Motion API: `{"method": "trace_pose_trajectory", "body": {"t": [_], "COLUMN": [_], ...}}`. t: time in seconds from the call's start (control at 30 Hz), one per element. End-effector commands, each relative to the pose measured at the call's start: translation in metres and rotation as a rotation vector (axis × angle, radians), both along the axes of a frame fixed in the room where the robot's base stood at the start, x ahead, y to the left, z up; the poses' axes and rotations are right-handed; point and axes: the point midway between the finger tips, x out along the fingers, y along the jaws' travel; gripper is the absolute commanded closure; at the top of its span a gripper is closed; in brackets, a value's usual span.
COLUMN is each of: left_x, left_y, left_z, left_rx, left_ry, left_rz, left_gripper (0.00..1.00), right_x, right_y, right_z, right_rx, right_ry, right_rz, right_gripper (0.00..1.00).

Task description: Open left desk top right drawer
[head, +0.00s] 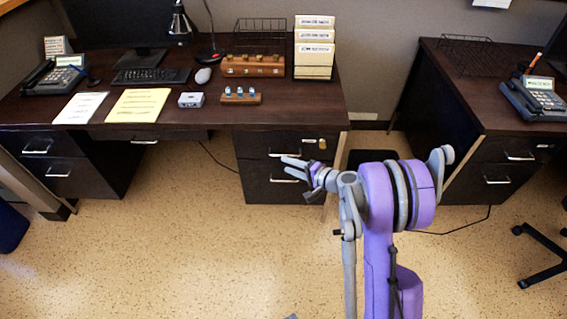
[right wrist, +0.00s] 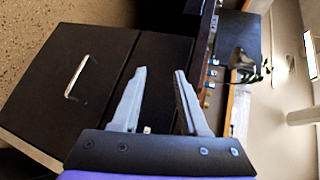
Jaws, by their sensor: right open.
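The left desk's top right drawer (head: 255,144) is closed, its dark front level with the drawer below. Its handle (head: 277,155) shows just above and beside my right gripper (head: 283,163). The right gripper is open and empty, pointing at the drawer stack; I cannot tell if it touches the front. In the right wrist view, turned sideways, the open fingers (right wrist: 160,72) lie over the top drawer front (right wrist: 158,62), and its handle is not clear between them. My left gripper is not in view.
The lower drawer (head: 262,190) is closed; its handle shows in the right wrist view (right wrist: 77,77). A gold padlock-like piece (head: 322,143) is at the top drawer's right. Phone, papers and keyboard sit on the left desk (head: 215,115). Floor in front (head: 180,240) is clear.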

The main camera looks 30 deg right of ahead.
Motion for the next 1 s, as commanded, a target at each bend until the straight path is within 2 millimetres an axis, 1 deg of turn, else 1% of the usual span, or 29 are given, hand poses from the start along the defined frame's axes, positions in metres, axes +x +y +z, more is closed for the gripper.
{"method": "trace_pose_trajectory", "body": {"t": [0.03,0.1,0.2,0.3,0.37,0.47,0.8,0.9,1.0], "left_x": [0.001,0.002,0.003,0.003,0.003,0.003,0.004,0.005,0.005], "left_y": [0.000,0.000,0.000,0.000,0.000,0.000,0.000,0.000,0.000], "left_z": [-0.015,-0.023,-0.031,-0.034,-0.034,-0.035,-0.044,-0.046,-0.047], "left_rx": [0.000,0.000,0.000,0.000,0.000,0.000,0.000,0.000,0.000], "left_ry": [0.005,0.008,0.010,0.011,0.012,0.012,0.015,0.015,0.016], "left_rz": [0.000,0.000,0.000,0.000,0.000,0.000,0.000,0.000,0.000], "left_gripper": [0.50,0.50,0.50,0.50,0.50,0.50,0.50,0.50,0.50], "right_x": [0.003,0.005,0.004,0.004,0.007,0.018,0.079,0.092,0.101], "right_y": [-0.020,-0.040,-0.059,-0.068,-0.070,-0.067,-0.051,-0.048,-0.045], "right_z": [-0.025,-0.040,-0.054,-0.061,-0.062,-0.064,-0.073,-0.075,-0.076], "right_rx": [0.041,0.092,0.144,0.170,0.176,0.180,0.178,0.177,0.177], "right_ry": [-0.024,-0.059,-0.096,-0.115,-0.120,-0.122,-0.119,-0.120,-0.120], "right_rz": [-0.038,-0.079,-0.119,-0.138,-0.142,-0.141,-0.139,-0.141,-0.141], "right_gripper": [0.56,0.56,0.56,0.56,0.56,0.56,0.56,0.56,0.56]}}
